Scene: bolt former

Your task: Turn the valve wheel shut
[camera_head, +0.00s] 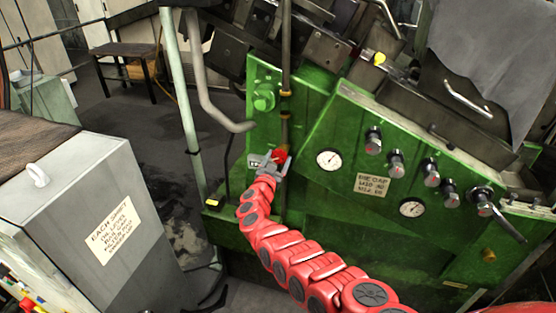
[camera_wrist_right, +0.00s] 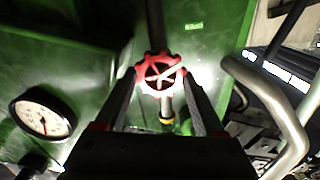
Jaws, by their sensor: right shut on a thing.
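The valve wheel (camera_wrist_right: 160,73) is a small red spoked handwheel on a vertical pipe, in front of the green machine panel. In the head view it shows as a red spot (camera_head: 282,155) at the end of my right arm, partly hidden by the gripper. My right gripper (camera_head: 268,162) is at the wheel. In the wrist view its two dark fingers (camera_wrist_right: 164,82) reach up on either side of the wheel's rim and are shut on it. My left gripper is not in view.
A bent grey pipe (camera_head: 204,98) stands left of the wheel and shows close by in the wrist view (camera_wrist_right: 270,105). A pressure gauge (camera_head: 329,159) and several knobs (camera_head: 373,140) sit to the right. A grey cabinet (camera_head: 83,213) stands at the left, with open floor behind it.

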